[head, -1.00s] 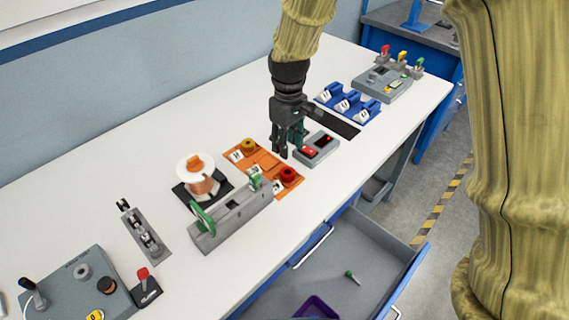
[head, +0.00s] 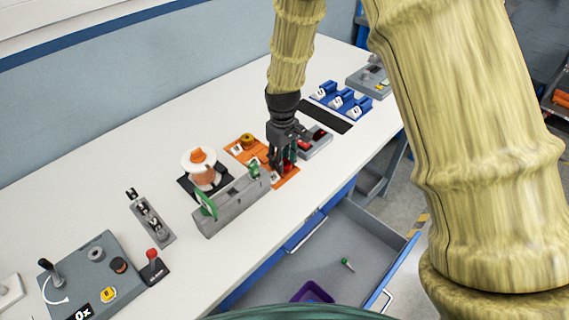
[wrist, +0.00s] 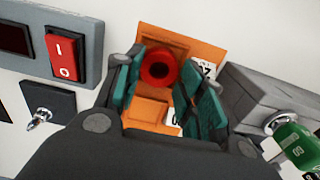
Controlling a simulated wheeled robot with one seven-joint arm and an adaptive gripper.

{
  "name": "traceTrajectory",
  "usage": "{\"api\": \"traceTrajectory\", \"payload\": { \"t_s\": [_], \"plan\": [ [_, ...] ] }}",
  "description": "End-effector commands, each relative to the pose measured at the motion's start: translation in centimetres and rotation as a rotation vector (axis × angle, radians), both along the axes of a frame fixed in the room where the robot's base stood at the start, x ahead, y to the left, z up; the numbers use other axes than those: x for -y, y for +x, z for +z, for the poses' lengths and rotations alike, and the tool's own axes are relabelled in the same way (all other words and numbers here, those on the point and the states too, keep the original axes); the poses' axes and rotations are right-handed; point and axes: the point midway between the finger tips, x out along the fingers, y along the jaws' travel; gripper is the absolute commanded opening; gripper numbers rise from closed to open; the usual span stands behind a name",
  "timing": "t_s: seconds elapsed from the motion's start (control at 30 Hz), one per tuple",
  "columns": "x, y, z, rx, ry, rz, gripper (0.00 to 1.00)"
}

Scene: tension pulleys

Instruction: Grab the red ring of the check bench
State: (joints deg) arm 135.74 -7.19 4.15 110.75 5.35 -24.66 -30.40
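The red ring (wrist: 158,68) lies on an orange base (wrist: 150,112) in the wrist view. In the head view the red ring (head: 289,165) is partly hidden by my gripper (head: 281,172). My gripper is open, and its teal-padded fingers (wrist: 160,88) stand on either side of the ring in the wrist picture. I see a gap between ring and fingers and no grip on it. I cannot tell how far above the base the fingertips are.
A yellow-orange ring (head: 246,140) sits on the orange base's far end. A grey box with a red rocker switch (wrist: 60,55) stands on one side. The grey fixture with green knobs (head: 230,205) stands close on the other. An open drawer (head: 345,235) is below.

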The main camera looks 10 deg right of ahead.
Motion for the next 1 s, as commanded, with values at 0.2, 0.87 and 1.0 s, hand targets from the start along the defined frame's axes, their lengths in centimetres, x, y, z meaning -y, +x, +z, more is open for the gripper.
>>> {"api": "traceTrajectory", "payload": {
  "t_s": [0.2,0.87,1.0],
  "plan": [
    [-0.02,0.04,-0.73,0.0,0.0,0.0,0.39],
    [-0.03,0.01,-0.62,0.0,0.0,0.0,0.09],
    [-0.02,0.06,-0.04,0.002,0.0,0.0,0.09]
  ]
}}
